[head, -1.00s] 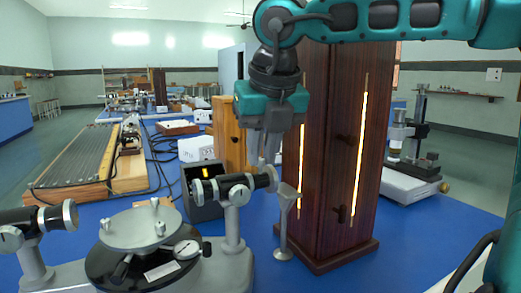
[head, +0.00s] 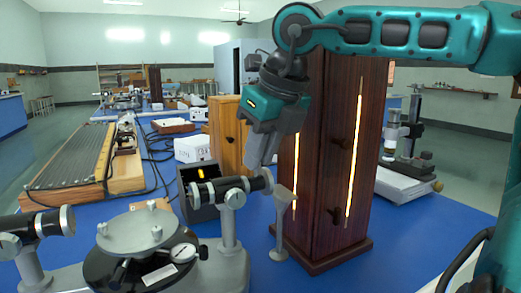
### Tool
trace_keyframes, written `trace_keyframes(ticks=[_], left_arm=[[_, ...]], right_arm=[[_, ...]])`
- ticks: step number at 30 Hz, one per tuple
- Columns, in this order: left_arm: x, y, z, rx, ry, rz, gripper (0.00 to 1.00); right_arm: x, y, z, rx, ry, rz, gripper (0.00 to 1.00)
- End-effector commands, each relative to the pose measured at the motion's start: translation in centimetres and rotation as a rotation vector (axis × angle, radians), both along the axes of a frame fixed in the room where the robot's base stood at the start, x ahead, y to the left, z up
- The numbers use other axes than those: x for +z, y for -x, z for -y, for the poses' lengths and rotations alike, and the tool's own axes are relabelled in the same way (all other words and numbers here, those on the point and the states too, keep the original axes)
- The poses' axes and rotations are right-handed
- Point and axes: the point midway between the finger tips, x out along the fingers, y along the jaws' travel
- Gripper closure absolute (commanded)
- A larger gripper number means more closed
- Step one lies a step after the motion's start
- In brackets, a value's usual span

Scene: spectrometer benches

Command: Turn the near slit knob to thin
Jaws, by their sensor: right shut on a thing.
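A grey spectrometer stands on the blue bench, with a round table (head: 130,230) in its middle and a tube (head: 232,187) reaching right. My right gripper (head: 258,168) comes down from above and is tilted, its fingertips at the tube's right end. It is shut on the slit knob, which its fingers hide. The tube's end ring (head: 267,181) shows just beside the fingertips. A small dark box (head: 199,205) behind the tube shows a short yellow bar. My left gripper is out of view.
A tall dark wooden lamp housing (head: 325,215) with bright slits stands close right of the gripper. A grey stand (head: 281,225) rises between it and the tube. A second tube (head: 35,224) is at left. Blue bench is clear at front right.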

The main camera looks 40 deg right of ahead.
Motion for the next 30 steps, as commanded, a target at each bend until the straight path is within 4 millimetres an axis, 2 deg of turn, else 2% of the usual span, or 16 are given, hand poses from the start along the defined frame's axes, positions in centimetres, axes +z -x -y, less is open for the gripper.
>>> trace_keyframes(ticks=[5,6,14,23,26,30], left_arm=[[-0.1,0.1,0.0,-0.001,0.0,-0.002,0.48],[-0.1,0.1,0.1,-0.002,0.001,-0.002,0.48],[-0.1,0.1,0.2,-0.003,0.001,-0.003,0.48],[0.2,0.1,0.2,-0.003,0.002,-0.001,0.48],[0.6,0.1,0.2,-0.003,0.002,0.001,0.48],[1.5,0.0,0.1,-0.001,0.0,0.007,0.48]], right_arm=[[0.0,0.0,0.0,-0.001,0.0,0.001,1.0],[0.0,0.0,0.0,-0.001,0.0,0.001,0.81],[0.0,0.0,0.0,-0.001,0.0,0.001,0.56],[0.4,0.1,0.0,-0.002,-0.001,0.002,0.56],[1.6,0.5,0.0,-0.002,0.0,0.004,0.56],[4.3,1.5,-0.1,-0.002,0.002,0.006,0.56]])
